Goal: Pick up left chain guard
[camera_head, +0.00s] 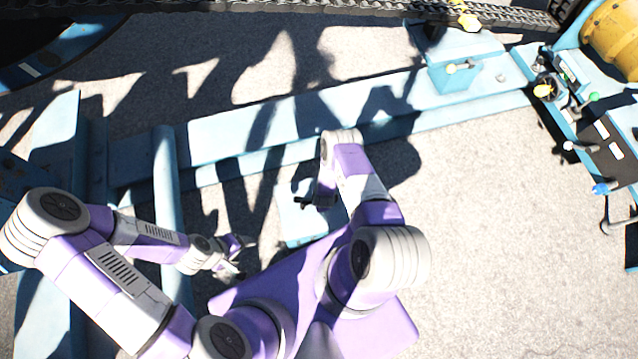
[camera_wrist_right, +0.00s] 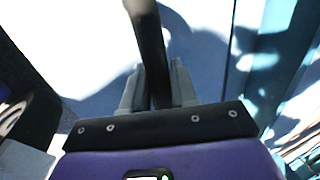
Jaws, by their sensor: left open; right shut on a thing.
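A pale blue panel (camera_head: 294,225) lies below my right arm in the head view, partly hidden by my body. It looks like the chain guard, but I cannot tell for sure. A black bar-like handle (camera_head: 305,203) shows above it. In the right wrist view, my right gripper (camera_wrist_right: 157,92) is shut on this black handle (camera_wrist_right: 148,40), with a bright pale surface behind it. In the head view the right gripper's fingers are mostly hidden. My left gripper (camera_head: 241,256) is open and empty, left of the panel and apart from it.
A long light blue beam (camera_head: 240,138) runs across behind my arms. A blue post (camera_head: 165,200) stands close to my left arm. A control panel (camera_head: 605,150) with levers and a yellow drum (camera_head: 612,38) are at right. Bare ground (camera_head: 480,240) lies to the right.

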